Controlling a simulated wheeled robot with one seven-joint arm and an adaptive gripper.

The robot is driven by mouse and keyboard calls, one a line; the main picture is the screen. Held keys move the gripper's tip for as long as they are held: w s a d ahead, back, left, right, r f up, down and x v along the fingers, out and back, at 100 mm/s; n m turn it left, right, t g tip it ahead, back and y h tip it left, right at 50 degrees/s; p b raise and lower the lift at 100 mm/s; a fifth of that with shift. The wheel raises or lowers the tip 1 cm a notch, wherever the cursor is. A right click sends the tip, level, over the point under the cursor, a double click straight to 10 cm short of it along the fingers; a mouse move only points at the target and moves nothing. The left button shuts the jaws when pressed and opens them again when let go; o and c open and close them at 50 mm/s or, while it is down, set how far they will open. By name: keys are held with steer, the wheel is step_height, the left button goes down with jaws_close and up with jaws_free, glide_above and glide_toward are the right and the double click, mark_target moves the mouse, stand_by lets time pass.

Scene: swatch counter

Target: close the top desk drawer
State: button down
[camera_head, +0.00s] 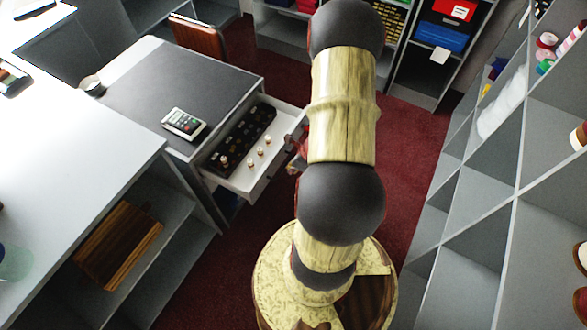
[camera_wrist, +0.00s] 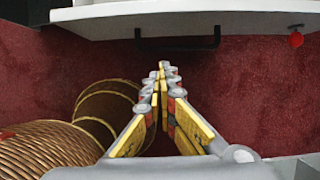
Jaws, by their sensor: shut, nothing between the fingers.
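The top desk drawer (camera_head: 246,181) stands pulled out from the dark-topped desk (camera_head: 185,85) in the head view. It holds a black tray (camera_head: 243,138) and several small light knobs. In the wrist view the white drawer front (camera_wrist: 250,22) crosses the top, with a dark bar handle (camera_wrist: 180,45) below it. My gripper (camera_wrist: 162,68) is shut and empty, its tips pointing toward the handle and appearing just short of it. A gap in depth is hard to judge. In the head view my arm hides most of the gripper beside the drawer front.
A calculator-like device (camera_head: 184,123) lies on the desk near the drawer. A white counter (camera_head: 75,140) stands at left, and grey shelving (camera_head: 480,210) lines the right. A chair (camera_head: 200,40) is behind the desk.

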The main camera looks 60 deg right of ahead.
steer(key=w+f, duration=0.1)
steer(key=w, duration=0.1)
steer(key=w+f+b, duration=0.1)
steer(key=w+f, duration=0.2)
steer(key=shift+w+a+f+b, duration=0.2)
steer(key=shift+w+f+b, duration=0.1)
steer(key=shift+w, duration=0.1)
steer(key=shift+w+r, duration=0.1)
